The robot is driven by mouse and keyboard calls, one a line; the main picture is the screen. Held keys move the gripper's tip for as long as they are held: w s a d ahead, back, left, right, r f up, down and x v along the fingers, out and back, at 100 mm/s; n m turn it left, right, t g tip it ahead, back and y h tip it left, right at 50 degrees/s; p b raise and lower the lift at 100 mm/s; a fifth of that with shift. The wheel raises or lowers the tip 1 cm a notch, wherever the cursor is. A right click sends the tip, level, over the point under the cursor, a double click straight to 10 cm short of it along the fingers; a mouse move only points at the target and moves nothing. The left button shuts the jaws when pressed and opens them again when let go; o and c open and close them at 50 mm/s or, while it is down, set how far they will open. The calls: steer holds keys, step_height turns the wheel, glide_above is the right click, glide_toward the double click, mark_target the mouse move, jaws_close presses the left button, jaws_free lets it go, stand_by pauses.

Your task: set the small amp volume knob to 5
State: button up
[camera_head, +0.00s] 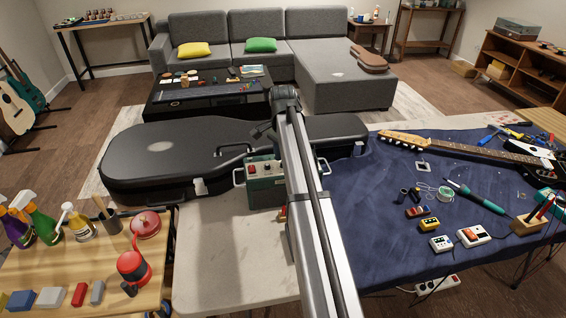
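A small green box with a grey panel and small knobs, which looks like the small amp (262,190), stands at the back of the pale tabletop, in front of the black guitar case. My arm runs up the middle of the view and covers the right part of the box.
The black guitar case (180,155) lies behind the amp. A blue mat (375,215) with a guitar, pedals and tools lies at right. A wooden side table (55,270) with spray bottles and red containers stands at left. The pale tabletop (225,260) is mostly clear left of my arm.

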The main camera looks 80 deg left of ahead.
steer(key=shift+f, duration=0.75)
steer(key=shift+r, duration=0.15)
stand_by(0.5)
steer(key=c, duration=0.5)
steer(key=m, duration=0.5)
steer(key=shift+m, duration=0.4)
steer(key=m, duration=0.6)
steer(key=o, duration=0.5)
